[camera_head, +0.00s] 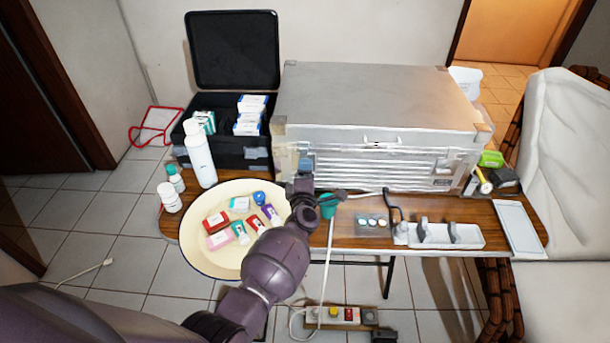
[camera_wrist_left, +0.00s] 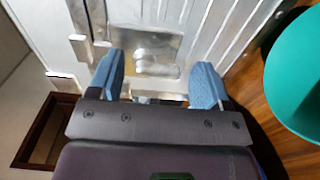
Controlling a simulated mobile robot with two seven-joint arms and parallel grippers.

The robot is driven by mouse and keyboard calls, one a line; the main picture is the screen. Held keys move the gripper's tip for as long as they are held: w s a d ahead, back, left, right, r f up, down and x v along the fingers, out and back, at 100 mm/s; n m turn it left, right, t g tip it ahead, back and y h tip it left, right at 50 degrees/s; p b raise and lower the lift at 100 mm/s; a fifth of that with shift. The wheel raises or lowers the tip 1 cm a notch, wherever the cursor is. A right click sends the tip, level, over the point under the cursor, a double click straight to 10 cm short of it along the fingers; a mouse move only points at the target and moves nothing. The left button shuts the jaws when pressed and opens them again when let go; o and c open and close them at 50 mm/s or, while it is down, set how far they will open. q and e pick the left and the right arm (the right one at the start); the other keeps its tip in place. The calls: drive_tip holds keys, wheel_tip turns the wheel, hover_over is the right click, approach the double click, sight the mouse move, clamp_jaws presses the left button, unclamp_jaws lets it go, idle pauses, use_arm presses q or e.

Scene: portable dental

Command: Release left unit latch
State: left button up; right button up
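A large silver metal unit (camera_head: 385,105) stands on the wooden table, its slatted front facing me. My left gripper (camera_head: 305,168) is at the left end of this front, and my arm hides part of that corner. In the left wrist view, the gripper (camera_wrist_left: 157,82) has its two blue fingers spread apart, pointing at the metal face. A raised metal latch plate (camera_wrist_left: 150,50) lies ahead of the gap between the fingers. A small metal piece shows low between the fingers; contact cannot be told. My right gripper is not in view.
A teal cup (camera_head: 327,206) stands close beside my left gripper. A round cream tray (camera_head: 200,250) with several small packs lies left of my arm. A white bottle (camera_head: 199,155) and an open black case (camera_head: 226,143) stand at the left. A white holder (camera_head: 465,236) sits at the right.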

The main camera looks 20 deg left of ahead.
use_arm(q)
drive_tip(key=p+v, duration=0.1)
drive_tip(key=v, duration=0.9)
drive_tip(key=shift+s, duration=0.4)
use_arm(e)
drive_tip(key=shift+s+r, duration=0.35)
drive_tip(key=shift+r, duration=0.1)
use_arm(q)
drive_tip(key=shift+d+r, duration=0.1)
